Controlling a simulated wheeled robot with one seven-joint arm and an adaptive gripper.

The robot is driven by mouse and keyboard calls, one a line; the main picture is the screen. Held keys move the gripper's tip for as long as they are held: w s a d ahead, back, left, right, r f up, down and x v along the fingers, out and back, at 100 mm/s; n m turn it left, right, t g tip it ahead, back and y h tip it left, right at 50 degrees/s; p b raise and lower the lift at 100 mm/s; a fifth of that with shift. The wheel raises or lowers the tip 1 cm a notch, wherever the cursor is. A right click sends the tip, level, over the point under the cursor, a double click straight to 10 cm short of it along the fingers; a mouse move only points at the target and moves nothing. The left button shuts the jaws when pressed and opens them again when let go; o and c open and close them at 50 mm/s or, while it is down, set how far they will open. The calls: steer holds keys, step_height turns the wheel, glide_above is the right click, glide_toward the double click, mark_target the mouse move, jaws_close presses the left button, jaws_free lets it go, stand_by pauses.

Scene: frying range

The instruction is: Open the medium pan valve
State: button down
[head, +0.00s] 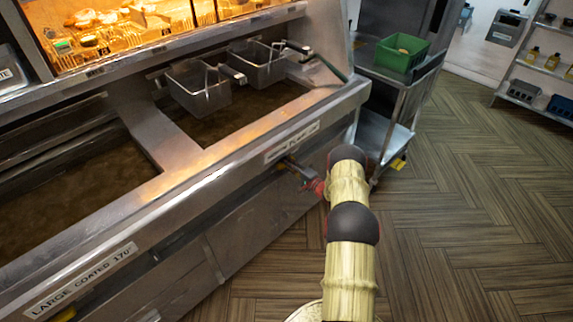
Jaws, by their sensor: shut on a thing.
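The label on the front edge of the fryer's right-hand pan (292,143) is small and blurred. Below it, the medium pan valve (283,165) shows as a small brass-coloured fitting on the front panel. My gripper (298,173) is at this valve, just under the overhanging edge, and is shut on its handle. A red part shows between the gripper and my arm. My arm comes in from the bottom of the head view and partly covers this area. The handle is too small and covered to tell its angle.
Two wire baskets (200,88) (260,65) hang over the right pan. A lit food display (150,25) is above. A steel trolley (392,78) with a green crate (401,53) stands beyond the fryer. The floor to the right is clear.

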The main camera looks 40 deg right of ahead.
steer(key=shift+f+m, duration=0.1)
steer(key=shift+m, duration=0.3)
steer(key=m+b, duration=0.2)
steer(key=m, duration=0.1)
steer(key=shift+m, duration=0.3)
steer(key=m+b, duration=0.1)
steer(key=m, duration=0.3)
steer(key=shift+m+b, duration=0.3)
steer(key=shift+b, duration=0.1)
steer(key=m+b, duration=0.1)
steer(key=m, duration=0.3)
steer(key=shift+m, duration=2.5)
steer(key=shift+s, duration=0.1)
steer(key=c, duration=1.8)
jaws_free()
steer(key=shift+o, duration=0.4)
